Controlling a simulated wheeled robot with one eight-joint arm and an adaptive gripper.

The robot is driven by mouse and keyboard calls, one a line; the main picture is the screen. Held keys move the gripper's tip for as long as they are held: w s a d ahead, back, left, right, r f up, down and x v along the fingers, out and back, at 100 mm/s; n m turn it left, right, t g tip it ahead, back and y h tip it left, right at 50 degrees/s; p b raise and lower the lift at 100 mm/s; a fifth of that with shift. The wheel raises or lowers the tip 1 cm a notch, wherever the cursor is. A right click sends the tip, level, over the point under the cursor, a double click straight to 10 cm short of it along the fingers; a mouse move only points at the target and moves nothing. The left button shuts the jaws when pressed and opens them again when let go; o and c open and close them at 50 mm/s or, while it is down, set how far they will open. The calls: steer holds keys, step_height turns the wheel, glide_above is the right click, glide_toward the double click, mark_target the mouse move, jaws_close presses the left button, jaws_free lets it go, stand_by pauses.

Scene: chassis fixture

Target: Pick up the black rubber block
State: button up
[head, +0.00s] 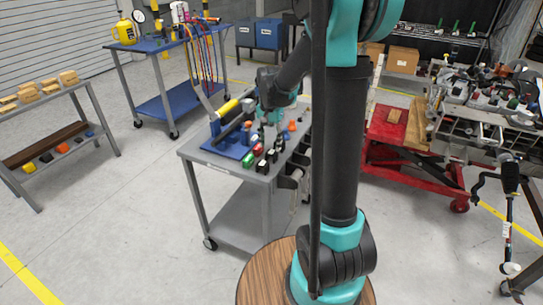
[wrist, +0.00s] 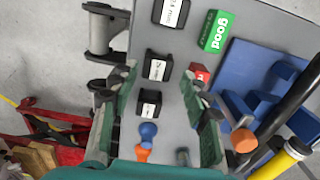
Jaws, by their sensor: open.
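Three black blocks with white labels lie in a row on the grey cart top. In the wrist view they are the far block (wrist: 170,12), the middle block (wrist: 157,66) and the near block (wrist: 149,103). The labels are too small to tell which is the rubber block. My gripper (wrist: 160,73) is open, its green fingers on either side of the middle and near blocks in the picture, holding nothing. I cannot tell its height above them. In the head view my gripper (head: 271,119) is over the cart, behind the black blocks (head: 262,167).
A green block (wrist: 215,32) and a red block (wrist: 200,74) lie right of the row. A blue fixture (wrist: 244,62) with a black bar and yellow-handled tool stands beyond. A blue-and-orange piece (wrist: 148,133) is close to my gripper. The grey cart (head: 238,172) has open floor left.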

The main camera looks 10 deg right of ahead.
mark_target(272, 152)
steer(key=shift+w+d+f, duration=0.1)
steer(key=shift+d+f, duration=0.05)
steer(key=shift+f, duration=1.2)
steer(key=shift+w+d+f, duration=0.1)
steer(key=shift+d+f, duration=0.05)
steer(key=shift+f, duration=1.15)
steer(key=shift+c, duration=0.5)
steer(key=c, duration=1)
